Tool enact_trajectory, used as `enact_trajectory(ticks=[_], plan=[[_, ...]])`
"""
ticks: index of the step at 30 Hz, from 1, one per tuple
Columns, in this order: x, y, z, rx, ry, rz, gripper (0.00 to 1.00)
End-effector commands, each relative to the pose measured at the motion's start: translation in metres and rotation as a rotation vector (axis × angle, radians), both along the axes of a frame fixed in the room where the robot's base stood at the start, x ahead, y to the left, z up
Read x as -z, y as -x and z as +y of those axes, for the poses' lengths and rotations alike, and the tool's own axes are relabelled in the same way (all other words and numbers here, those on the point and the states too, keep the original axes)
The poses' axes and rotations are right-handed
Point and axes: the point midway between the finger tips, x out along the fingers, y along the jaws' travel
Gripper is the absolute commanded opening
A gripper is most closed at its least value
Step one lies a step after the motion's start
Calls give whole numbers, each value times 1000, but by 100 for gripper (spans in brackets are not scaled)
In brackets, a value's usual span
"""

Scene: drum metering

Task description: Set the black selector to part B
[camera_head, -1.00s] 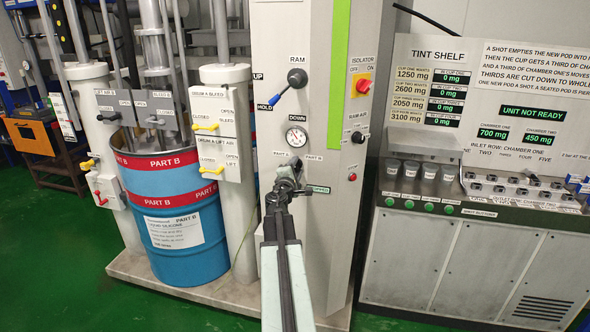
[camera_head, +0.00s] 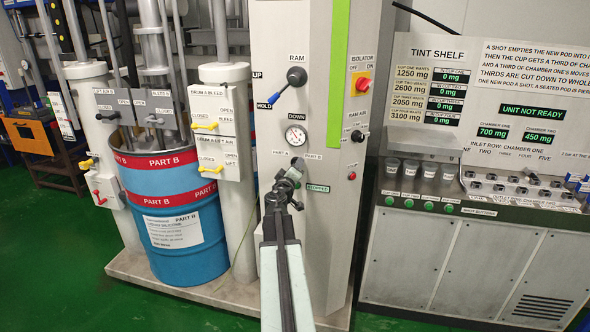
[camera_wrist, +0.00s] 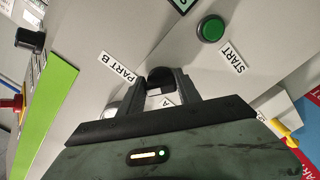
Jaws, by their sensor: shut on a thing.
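The black selector (camera_wrist: 160,75) sits between the two fingers of my gripper (camera_wrist: 156,85) in the wrist view. The fingers are shut on it from both sides. The PART B label (camera_wrist: 118,67) is on one side of it, and a partly hidden label ending in A (camera_wrist: 167,101) shows between the fingers. In the head view my gripper (camera_head: 293,172) is at the white column panel, just below the PART A and PART B labels (camera_head: 299,156). There the arm and gripper largely hide the selector, and I cannot tell which label it points to.
A green START button (camera_wrist: 211,27) is close to the gripper. Above are the pressure gauge (camera_head: 296,137) and the blue-handled RAM lever (camera_head: 288,89). The PART B drum (camera_head: 180,205) stands left, the tint shelf (camera_head: 470,110) right.

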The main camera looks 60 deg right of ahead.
Motion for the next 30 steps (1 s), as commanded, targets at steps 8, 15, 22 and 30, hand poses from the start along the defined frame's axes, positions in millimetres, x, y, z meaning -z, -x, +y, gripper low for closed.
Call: enact_trajectory(ticks=[8, 15, 22, 30], plan=[[0, 0, -1, 3, -39, -126, 0], [0, 0, -1, 3, -53, -173, 0], [0, 0, -1, 3, -56, -181, 0], [0, 0, -1, 2, -56, -180, 57]])
